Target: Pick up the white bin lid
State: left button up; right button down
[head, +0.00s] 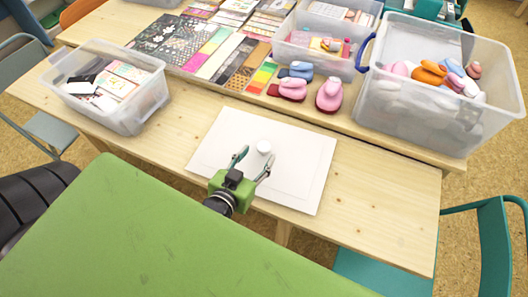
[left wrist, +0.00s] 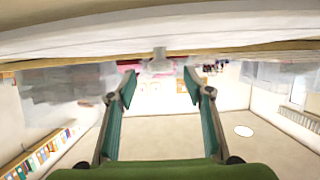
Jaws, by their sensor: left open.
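The white bin lid (head: 302,158) lies flat on the wooden table as a large white rectangle. A small round white knob (head: 264,147) stands up near its middle. My left gripper (head: 254,160) is open at the front side of the knob, its two teal fingers spread. In the left wrist view the lid (left wrist: 150,22) spans the top edge-on, and the knob (left wrist: 160,60) shows between and beyond the fingertips of the gripper (left wrist: 159,82). Whether a finger touches the lid cannot be told. My right gripper is not in view.
A clear bin with cards (head: 150,105) stands to the left. Pink and blue stampers (head: 329,95) stand behind the lid. A large clear bin of stampers (head: 385,105) is at the back right. The front right of the table (head: 385,215) is clear.

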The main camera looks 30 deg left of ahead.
aim_at(261, 150)
pick_arm(q)
jog(key=shift+w+f, duration=0.1)
jog(key=shift+w, duration=0.3)
jog(key=x, duration=0.4)
jog(key=shift+w+a+f, duration=0.1)
jog(key=shift+w+a, duration=0.05)
jog(key=shift+w, duration=0.2)
jog(key=shift+c, duration=0.8)
grip_shut()
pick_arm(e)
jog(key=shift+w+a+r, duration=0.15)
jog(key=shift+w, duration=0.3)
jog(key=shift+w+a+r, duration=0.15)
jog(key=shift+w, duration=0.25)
